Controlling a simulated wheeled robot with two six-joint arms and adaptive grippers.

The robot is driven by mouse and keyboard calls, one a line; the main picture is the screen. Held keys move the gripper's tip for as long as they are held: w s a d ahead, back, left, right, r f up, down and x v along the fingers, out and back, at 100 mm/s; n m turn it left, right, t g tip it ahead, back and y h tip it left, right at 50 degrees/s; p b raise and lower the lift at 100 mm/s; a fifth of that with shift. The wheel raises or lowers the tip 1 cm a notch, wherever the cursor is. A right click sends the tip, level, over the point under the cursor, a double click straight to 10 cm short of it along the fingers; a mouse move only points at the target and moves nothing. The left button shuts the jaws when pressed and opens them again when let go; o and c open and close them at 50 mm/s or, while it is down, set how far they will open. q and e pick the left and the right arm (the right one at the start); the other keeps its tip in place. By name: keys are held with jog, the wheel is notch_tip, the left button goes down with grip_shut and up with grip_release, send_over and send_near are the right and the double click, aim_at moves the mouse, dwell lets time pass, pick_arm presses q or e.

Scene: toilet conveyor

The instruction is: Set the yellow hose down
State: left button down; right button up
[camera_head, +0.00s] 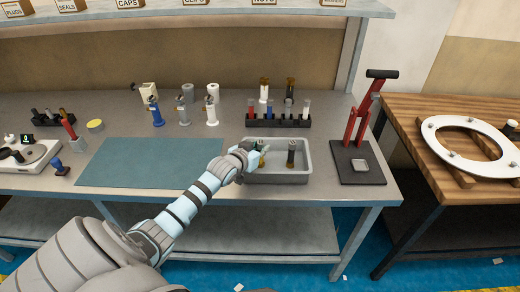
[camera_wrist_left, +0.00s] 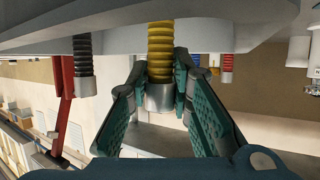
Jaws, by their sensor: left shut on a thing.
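The yellow hose (camera_wrist_left: 160,50) is a short ribbed piece with a silver end collar. In the left wrist view, which looks upside down, it stands between the two fingers of my left gripper (camera_wrist_left: 160,95), which are closed on it near the collar. In the head view my left gripper (camera_head: 254,158) is at the left part of the grey tray (camera_head: 280,180) and hides most of the hose. The hose looks roughly upright; I cannot tell whether its lower end touches the tray floor. My right gripper is not in view.
A dark hose (camera_head: 291,155) stands in the tray's right half. A rack (camera_head: 278,121) with several hoses is behind the tray. A red lever press (camera_head: 358,150) stands to the right. The blue-green mat (camera_head: 140,162) at left is clear.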

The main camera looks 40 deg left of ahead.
pick_arm(q)
jog(key=c, duration=1.4)
grip_release()
jog(key=shift+c, duration=0.2)
jog(key=p+v, duration=0.4)
jog(key=v, duration=0.8)
jog(key=shift+r, duration=0.15)
